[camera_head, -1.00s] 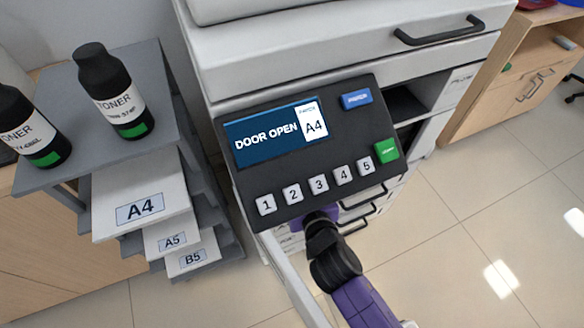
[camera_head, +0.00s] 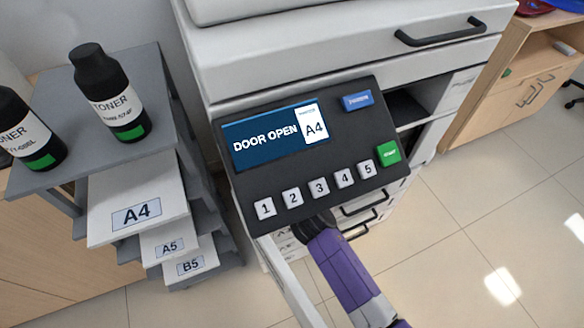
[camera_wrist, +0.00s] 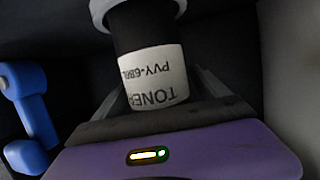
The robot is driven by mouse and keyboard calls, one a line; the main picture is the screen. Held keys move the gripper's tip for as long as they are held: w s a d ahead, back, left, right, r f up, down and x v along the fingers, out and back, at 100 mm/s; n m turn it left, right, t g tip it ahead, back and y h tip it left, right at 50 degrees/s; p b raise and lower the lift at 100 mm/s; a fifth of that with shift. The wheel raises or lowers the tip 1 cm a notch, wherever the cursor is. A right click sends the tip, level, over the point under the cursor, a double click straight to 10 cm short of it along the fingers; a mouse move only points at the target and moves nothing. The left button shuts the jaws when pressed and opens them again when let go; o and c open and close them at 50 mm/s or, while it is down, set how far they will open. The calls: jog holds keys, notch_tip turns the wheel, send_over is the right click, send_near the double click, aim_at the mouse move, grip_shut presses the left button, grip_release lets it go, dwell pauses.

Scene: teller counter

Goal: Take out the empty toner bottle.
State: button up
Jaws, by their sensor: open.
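A toner bottle (camera_wrist: 152,78) shows in the wrist view, black with a white label that reads upside down. It sits in a dark space inside the printer, its far end at a pale ring (camera_wrist: 112,8). My gripper (camera_wrist: 164,82) is open, with a grey finger on each side of the bottle. I cannot tell whether the fingers touch it. In the head view my gripper is hidden beneath the control panel (camera_head: 268,183), whose screen reads "DOOR OPEN" and "A4". Whether this bottle is empty cannot be seen.
A blue lever (camera_wrist: 30,110) stands left of the bottle inside the printer. Two other toner bottles with green marks, one nearer the middle (camera_head: 112,95) and one at the left edge (camera_head: 28,135), stand on a grey shelf (camera_head: 60,188). The open door (camera_head: 285,280) hangs beside my arm.

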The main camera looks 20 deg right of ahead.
jog(key=c, duration=1.8)
jog(key=shift+c, duration=0.2)
jog(key=shift+r, duration=0.1)
